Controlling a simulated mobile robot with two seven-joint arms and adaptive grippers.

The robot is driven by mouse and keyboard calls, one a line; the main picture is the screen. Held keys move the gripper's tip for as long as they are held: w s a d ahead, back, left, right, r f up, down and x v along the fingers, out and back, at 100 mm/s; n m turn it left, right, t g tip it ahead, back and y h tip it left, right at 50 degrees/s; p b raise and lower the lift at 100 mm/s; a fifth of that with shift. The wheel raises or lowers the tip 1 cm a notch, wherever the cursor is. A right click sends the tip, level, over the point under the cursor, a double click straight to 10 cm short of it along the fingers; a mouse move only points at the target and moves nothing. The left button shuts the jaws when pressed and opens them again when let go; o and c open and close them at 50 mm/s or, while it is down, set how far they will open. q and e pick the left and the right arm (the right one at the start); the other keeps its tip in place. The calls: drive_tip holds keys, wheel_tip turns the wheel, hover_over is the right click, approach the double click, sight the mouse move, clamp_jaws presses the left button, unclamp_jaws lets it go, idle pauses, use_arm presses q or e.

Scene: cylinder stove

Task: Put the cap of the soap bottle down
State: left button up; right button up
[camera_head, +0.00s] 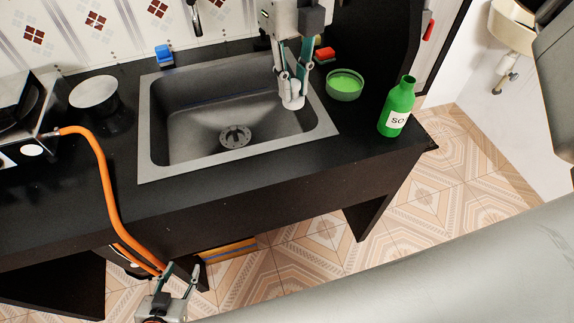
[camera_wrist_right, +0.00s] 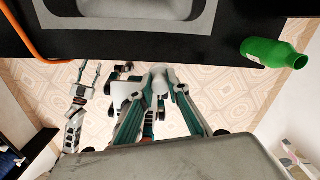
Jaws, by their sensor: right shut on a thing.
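The green soap bottle (camera_head: 397,108) stands upright near the right end of the black counter, its neck open with no cap on it. It also shows in the right wrist view (camera_wrist_right: 272,52). My right gripper (camera_head: 293,88) is above the right side of the sink, pointing down. It is shut on the pale cap (camera_head: 294,101), which also shows between the fingertips in the wrist view (camera_wrist_right: 159,82). My left gripper (camera_head: 179,275) is low in front of the counter, open and empty; it shows at the left in the wrist view (camera_wrist_right: 86,73).
A grey sink (camera_head: 160,150) is set in the black counter (camera_head: 370,152). A green bowl (camera_head: 344,92) stands between sink and bottle. An orange hose (camera_head: 103,170) hangs at left. The counter's front right is clear.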

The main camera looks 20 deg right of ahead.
wheel_tip(320, 180, down, 20)
drive_tip(key=shift+f+b, duration=0.1)
drive_tip(key=shift+b, duration=0.2)
idle(0.3)
drive_tip(key=shift+f, duration=0.1)
drive_tip(key=o, duration=0.7)
drive_tip(key=shift+r, duration=0.2)
wheel_tip(320, 180, up, 12)
